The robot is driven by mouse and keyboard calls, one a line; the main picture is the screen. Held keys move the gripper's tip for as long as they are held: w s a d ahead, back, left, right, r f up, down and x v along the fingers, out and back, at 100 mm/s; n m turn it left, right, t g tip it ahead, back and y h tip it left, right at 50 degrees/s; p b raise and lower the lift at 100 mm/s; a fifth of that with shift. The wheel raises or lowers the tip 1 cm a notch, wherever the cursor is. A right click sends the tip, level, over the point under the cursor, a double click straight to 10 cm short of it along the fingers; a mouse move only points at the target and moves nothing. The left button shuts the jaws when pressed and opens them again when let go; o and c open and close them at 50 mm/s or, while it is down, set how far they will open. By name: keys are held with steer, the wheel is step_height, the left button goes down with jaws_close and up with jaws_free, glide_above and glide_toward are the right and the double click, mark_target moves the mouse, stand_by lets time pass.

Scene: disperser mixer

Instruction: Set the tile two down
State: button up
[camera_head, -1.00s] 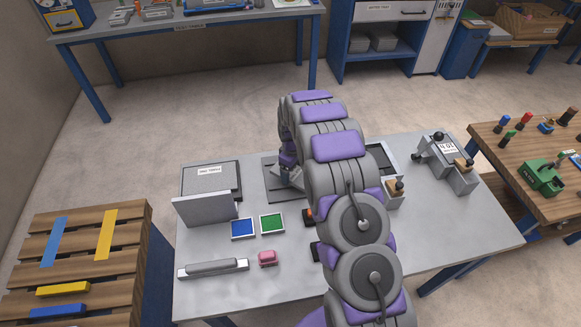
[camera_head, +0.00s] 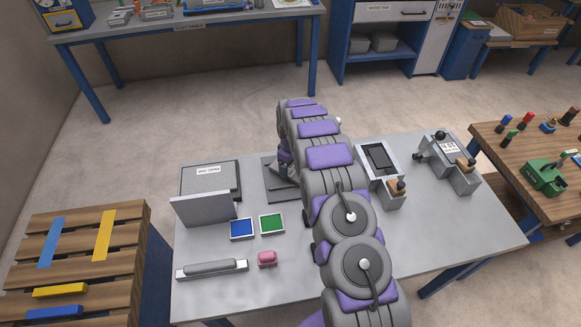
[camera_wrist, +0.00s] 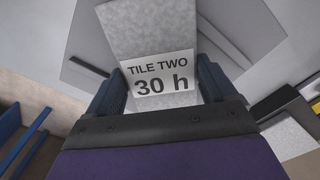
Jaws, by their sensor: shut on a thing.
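Tile two (camera_wrist: 150,32) is a pale grey slab with a white label reading "TILE TWO 30 h". In the wrist view it sits between the two blue fingers of my gripper (camera_wrist: 160,70), which is shut on it. Flat grey surfaces show beyond the tile; whether the tile touches them I cannot tell. In the head view my arm hides the tile and most of the gripper, above a dark grey plate (camera_head: 277,194) on the grey table (camera_head: 455,225).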

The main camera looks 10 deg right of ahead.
mark_target(290, 168)
steer(key=shift+r, duration=0.1)
steer(key=o, duration=1.3)
step_height(290, 168, up, 12)
steer(key=p, duration=0.2)
steer(key=s+r+m, duration=0.2)
steer(key=s+r, duration=0.7)
steer(key=r, duration=0.2)
steer(key=s+r+m, duration=0.2)
steer(key=s+r, duration=0.2)
steer(key=s, duration=0.5)
steer(key=s+r+m+g, duration=0.1)
steer(key=s+r, duration=0.3)
steer(key=s, duration=0.6)
steer(key=s+r+m, duration=0.2)
steer(key=s+r, duration=0.2)
steer(key=s, duration=1)
steer(key=s+f+m, duration=0.1)
steer(key=s, duration=0.4)
steer(key=s+f+m, duration=0.1)
steer(key=s, duration=0.5)
steer(key=shift+g, duration=0.4)
